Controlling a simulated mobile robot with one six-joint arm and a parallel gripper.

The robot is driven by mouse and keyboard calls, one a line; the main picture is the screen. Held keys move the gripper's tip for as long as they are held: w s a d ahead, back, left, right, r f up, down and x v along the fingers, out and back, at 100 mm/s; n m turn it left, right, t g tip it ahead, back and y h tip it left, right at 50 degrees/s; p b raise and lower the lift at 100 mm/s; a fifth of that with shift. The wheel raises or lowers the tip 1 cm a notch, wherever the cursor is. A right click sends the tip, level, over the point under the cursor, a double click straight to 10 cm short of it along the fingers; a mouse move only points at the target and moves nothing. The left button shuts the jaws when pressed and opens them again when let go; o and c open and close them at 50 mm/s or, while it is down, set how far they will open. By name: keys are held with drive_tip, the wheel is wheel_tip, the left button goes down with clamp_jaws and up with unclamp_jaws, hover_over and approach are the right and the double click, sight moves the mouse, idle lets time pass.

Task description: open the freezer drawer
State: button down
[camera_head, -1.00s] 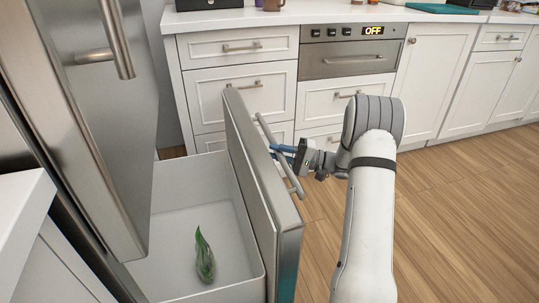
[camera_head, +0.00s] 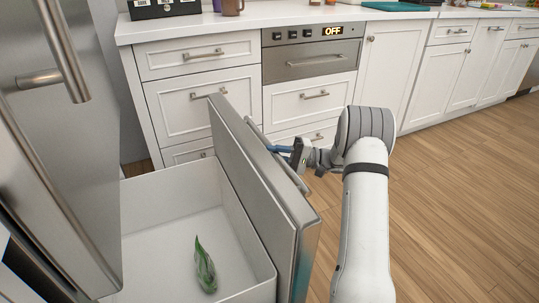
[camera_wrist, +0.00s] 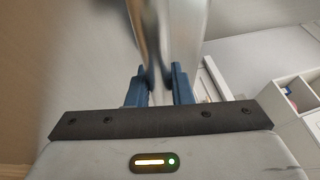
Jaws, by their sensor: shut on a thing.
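The freezer drawer (camera_head: 262,195) is pulled well out of the steel fridge (camera_head: 60,140), and its white bin shows inside. A green leafy vegetable (camera_head: 204,266) lies on the bin floor. The drawer's bar handle (camera_head: 257,133) runs along the outer face of its steel front. My gripper (camera_head: 278,149) is at that handle, on the outer side of the front. In the wrist view, the blue fingers of my gripper (camera_wrist: 159,85) are shut on the handle (camera_wrist: 160,50), one on each side of it. The head view partly hides the fingertips.
White cabinets and drawers (camera_head: 205,100) with a built-in steel oven (camera_head: 312,58) reading OFF line the back. A mug (camera_head: 232,7) stands on the counter (camera_head: 200,28). Open wooden floor (camera_head: 450,190) lies to the right of my arm.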

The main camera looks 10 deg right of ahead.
drive_tip(key=c, duration=1.3)
unclamp_jaws()
drive_tip(key=p+v, duration=0.2)
drive_tip(key=v, duration=0.5)
drive_tip(key=shift+d, duration=0.35)
drive_tip(key=shift+s+f, duration=0.1)
